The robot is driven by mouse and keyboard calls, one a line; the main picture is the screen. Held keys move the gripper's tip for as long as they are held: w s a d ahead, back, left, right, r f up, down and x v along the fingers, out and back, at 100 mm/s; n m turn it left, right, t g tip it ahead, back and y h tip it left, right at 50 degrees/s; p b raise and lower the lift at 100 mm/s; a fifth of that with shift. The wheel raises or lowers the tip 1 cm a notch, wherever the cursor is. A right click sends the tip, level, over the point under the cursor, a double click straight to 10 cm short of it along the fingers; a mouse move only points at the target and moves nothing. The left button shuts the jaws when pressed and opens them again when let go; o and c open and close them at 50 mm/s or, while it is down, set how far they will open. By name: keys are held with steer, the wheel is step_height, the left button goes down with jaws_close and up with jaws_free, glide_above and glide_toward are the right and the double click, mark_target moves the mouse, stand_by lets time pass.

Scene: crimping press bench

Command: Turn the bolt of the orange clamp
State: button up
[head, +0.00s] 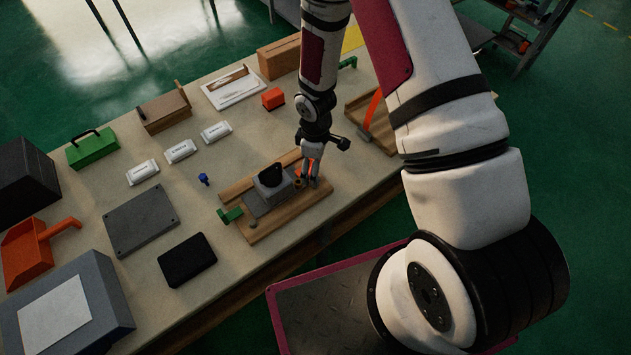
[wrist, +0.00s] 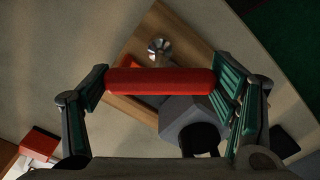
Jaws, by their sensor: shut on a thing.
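My gripper (head: 313,180) is low over the right end of a wooden board on the bench. In the wrist view my gripper (wrist: 160,84) is shut on a red-orange bar (wrist: 160,81), which spans between the two finger pads. The orange clamp (head: 307,165) shows only in part beside my fingers in the head view. In the wrist view an orange piece (wrist: 150,71) lies behind the bar, by a round silver part (wrist: 159,47). How the bar joins the clamp, and the bolt itself, I cannot make out.
A grey block with a black top (head: 280,187) stands on the wooden board (head: 265,231), close to my fingers. A green clamp (head: 230,215) is at its left end. A red-orange block (head: 273,98) and another wooden fixture (head: 385,137) are nearby.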

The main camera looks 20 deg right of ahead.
steer(key=shift+r+p, duration=0.35)
steer(key=shift+r, duration=1.8)
steer(key=o, duration=0.6)
steer(key=c, duration=0.6)
steer(key=shift+w+r+b, duration=0.15)
steer(key=shift+r+b, duration=0.5)
steer(key=shift+b, duration=0.05)
steer(key=shift+s+r, duration=0.2)
steer(key=shift+r, duration=0.1)
